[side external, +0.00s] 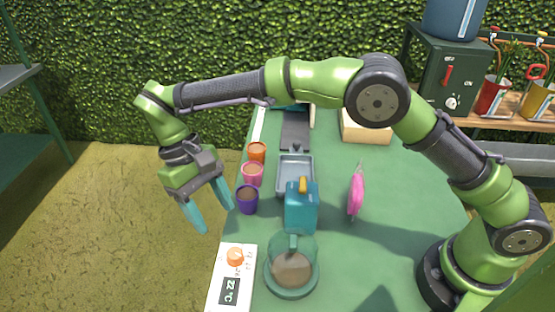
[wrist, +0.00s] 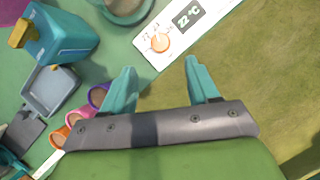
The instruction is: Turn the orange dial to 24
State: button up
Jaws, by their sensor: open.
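The orange dial (side external: 235,257) is on a white panel (side external: 216,285) at the front left edge of the green table. The panel has a dark display (side external: 229,291) reading 22 °C. In the wrist view the dial (wrist: 160,42) sits ahead of my fingertips, with small number marks around it, too small to read surely. The display (wrist: 190,17) is to its right. My gripper (side external: 212,218) is open and empty, above and beyond the dial, off the table's left edge. In the wrist view its two teal fingers (wrist: 162,68) are spread apart and touch nothing.
Orange, pink and purple pots (side external: 248,198) line the left edge near my gripper. A teal container (side external: 301,207), grey tray (side external: 295,172) and pink object (side external: 356,192) stand farther right. Grass left of the table is clear.

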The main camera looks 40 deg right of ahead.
jog(key=v, duration=0.7)
jog(key=shift+w+d, duration=0.1)
jog(key=shift+w, duration=0.05)
